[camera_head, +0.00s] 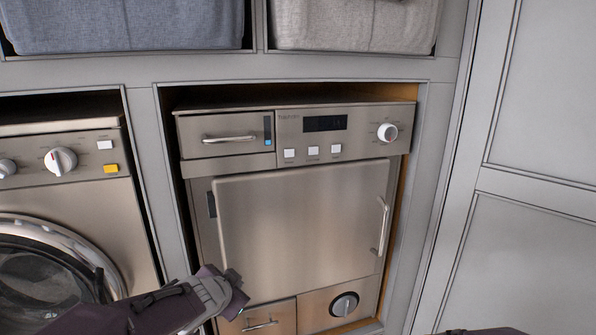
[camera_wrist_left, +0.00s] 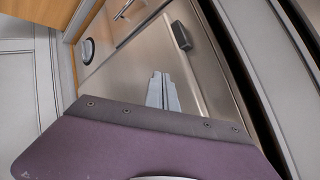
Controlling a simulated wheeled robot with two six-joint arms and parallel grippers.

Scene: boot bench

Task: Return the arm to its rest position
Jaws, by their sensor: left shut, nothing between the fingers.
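My left arm comes in at the bottom left of the head view. Its purple and grey left gripper (camera_head: 232,279) is in front of the lower left part of the dryer-like machine's closed door (camera_head: 300,215). In the left wrist view the two grey fingers of the left gripper (camera_wrist_left: 161,80) lie together, shut and empty, before the metal front. I cannot tell how far they are from it. At the bottom edge of the head view, only a dark sliver of what looks like my right arm shows; the right gripper is not in view.
The machine has a closed top drawer (camera_head: 226,134), a door handle (camera_head: 382,225), a small lower drawer (camera_head: 258,321) and a round knob (camera_head: 344,304). A washer (camera_head: 60,200) stands at left. Fabric baskets (camera_head: 120,25) sit above. Grey cabinet panels (camera_head: 530,200) stand at right.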

